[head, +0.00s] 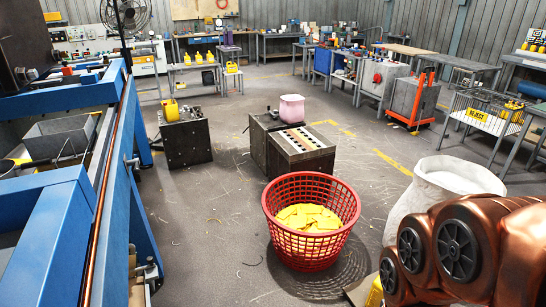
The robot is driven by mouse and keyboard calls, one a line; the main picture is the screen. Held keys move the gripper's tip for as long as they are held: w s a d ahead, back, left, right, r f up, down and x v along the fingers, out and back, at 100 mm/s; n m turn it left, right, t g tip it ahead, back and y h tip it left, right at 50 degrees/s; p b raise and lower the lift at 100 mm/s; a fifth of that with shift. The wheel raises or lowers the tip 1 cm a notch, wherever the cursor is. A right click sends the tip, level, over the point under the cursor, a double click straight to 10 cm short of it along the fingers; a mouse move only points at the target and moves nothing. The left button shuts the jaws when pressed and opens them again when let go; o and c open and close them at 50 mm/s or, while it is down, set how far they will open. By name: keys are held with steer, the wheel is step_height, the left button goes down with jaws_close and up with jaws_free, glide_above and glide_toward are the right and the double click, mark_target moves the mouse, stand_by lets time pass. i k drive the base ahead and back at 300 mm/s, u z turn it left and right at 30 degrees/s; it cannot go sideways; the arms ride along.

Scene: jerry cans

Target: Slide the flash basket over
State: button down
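The flash basket (284,222) is a red, round, open-lattice basket standing upright on the concrete floor in the lower middle of the head view. Yellow plastic flash pieces (309,218) lie inside it. A dark ring-patterned patch on the floor (352,277) shows around its base on the right. My copper-coloured arm fills the lower right corner, to the right of the basket and apart from it in the picture. My gripper is not in view.
A white sack (425,195) stands right of the basket, partly behind my arm. Dark metal blocks (303,155), one bearing a pink container (292,108), stand behind the basket. A blue machine frame (125,160) runs along the left. Floor between frame and basket is mostly clear.

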mark_target(309, 238)
steer(key=i, duration=2.2)
steer(key=u, duration=1.4)
